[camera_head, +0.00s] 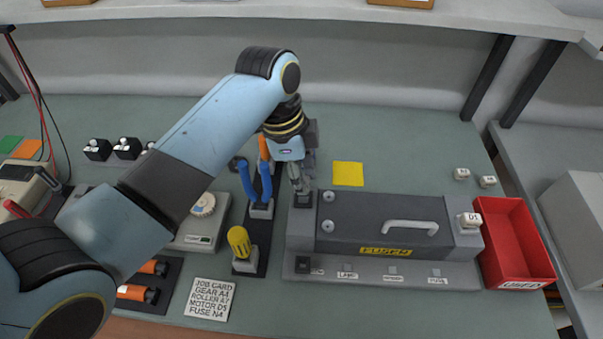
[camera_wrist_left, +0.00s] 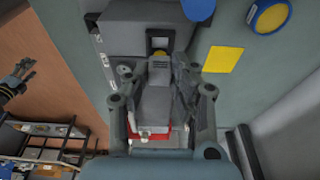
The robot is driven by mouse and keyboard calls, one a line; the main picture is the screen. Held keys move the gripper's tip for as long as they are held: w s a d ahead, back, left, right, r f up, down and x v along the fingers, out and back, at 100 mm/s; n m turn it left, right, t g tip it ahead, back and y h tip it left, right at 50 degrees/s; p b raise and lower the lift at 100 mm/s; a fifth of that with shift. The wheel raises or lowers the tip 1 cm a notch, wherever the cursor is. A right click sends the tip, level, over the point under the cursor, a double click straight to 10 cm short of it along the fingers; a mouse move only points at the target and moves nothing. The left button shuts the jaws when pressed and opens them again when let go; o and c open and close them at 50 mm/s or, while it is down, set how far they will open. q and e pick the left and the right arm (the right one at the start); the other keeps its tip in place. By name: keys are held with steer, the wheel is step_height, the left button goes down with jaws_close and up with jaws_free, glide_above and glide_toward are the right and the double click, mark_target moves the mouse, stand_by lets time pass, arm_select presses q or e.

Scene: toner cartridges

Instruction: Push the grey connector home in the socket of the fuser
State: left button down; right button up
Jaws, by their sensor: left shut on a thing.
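The fuser (camera_head: 350,243) is a dark grey box with a light handle and a yellow FUSER label, on a grey base. My left gripper (camera_head: 299,180) points down over its back left corner. A dark block (camera_head: 303,200) sits there, directly under the fingertips; it looks like the socket. In the left wrist view, my left gripper (camera_wrist_left: 160,65) is shut on the small grey connector (camera_wrist_left: 160,62), mostly hidden between the fingers. A black-framed opening (camera_wrist_left: 158,43) lies right at its tip; I cannot tell how deep the connector sits. My right gripper (camera_wrist_left: 18,80) hangs apart at the left.
A yellow note (camera_head: 348,174) lies behind the fuser. A red bin (camera_head: 513,243) stands at its right. Blue-handled pliers (camera_head: 248,182) and a yellow-handled screwdriver (camera_head: 239,242) are just left of it. A printed card (camera_head: 210,299) lies in front. Bare table surrounds the note.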

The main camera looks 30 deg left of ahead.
arm_select(q)
steer(key=shift+f, duration=0.1)
stand_by(0.3)
steer(key=shift+f, duration=0.7)
steer(key=shift+f+b, duration=0.35)
steer(key=shift+f, duration=0.45)
stand_by(1.1)
steer(key=c, duration=1)
jaws_free()
steer(key=shift+c, duration=0.2)
step_height(320, 180, up, 12)
steer(key=s+a, duration=0.1)
steer(key=a, duration=0.1)
steer(key=shift+f, duration=0.1)
